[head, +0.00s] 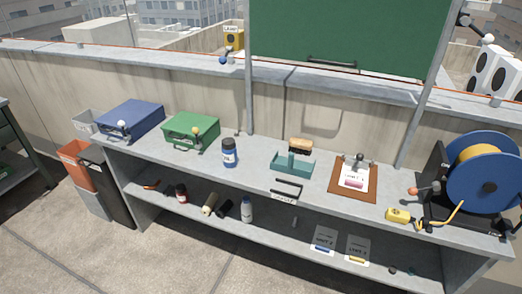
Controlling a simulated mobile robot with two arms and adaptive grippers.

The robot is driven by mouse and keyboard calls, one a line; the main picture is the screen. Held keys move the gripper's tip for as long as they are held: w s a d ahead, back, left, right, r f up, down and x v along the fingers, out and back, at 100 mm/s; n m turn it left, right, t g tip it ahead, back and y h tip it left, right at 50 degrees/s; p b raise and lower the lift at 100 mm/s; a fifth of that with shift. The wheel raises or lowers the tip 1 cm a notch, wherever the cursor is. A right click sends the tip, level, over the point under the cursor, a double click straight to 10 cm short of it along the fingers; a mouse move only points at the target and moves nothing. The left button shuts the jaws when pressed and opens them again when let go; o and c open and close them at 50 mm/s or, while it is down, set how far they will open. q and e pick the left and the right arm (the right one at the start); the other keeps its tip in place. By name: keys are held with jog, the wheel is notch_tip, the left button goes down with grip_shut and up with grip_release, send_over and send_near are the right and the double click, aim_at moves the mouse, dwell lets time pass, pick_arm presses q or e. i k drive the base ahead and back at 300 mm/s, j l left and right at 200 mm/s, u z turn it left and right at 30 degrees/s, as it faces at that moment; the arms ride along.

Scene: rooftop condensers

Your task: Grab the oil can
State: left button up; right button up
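I cannot tell for certain which thing is the oil can. A blue bottle with a white label (229,153) stands upright on the bench top, left of the teal tray. On the lower shelf stand a small dark red bottle (181,193) and a pale bottle with a dark cap (247,210). A tan cylinder (210,204) and a black object (224,209) are between them. Labels are too small to read. Neither of my grippers shows in the head view.
The grey bench (260,168) carries a blue case (131,117), a green case (190,131), a teal tray (292,166), a clipboard (354,178), a yellow object (397,215) and a blue reel (485,172). Bins (75,160) stand left. The floor in front is clear.

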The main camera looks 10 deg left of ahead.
aim_at(229, 147)
jog(key=i+j+z, duration=0.15)
jog(key=j+z, duration=0.15)
jog(key=j, duration=0.15)
jog(key=i+j+z, duration=0.25)
jog(key=j, duration=0.2)
jog(key=j+z, duration=0.3)
jog(key=j, duration=0.15)
